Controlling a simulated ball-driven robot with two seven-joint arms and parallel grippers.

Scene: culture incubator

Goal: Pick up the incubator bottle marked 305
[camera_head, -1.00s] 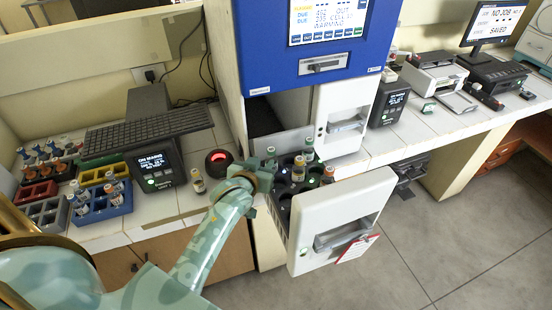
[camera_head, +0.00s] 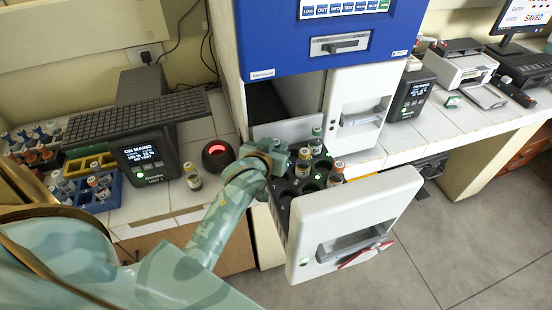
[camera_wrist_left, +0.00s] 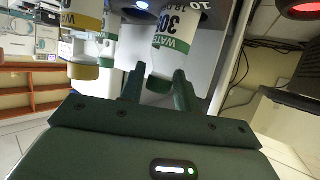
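The incubator drawer (camera_head: 350,225) is pulled out, with several bottles standing in its round slots. In the left wrist view a bottle with a white and green label (camera_wrist_left: 172,28) reads "30"; its last digit is not clear. It appears cap-down in that picture, with a dark green cap (camera_wrist_left: 158,84). My left gripper (camera_wrist_left: 160,80) has its two fingers apart, one on each side of this cap; contact is not clear. In the head view my left gripper (camera_head: 274,158) is over the drawer's left side and hides some slots. My right gripper is not in view.
A yellow-capped bottle (camera_wrist_left: 83,68) stands close beside the fingers. In the head view, a green-capped bottle (camera_head: 316,138) and an orange-capped bottle (camera_head: 336,172) stand in the drawer. A lone bottle (camera_head: 192,176) stands on the counter beside a red-lit device (camera_head: 217,155).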

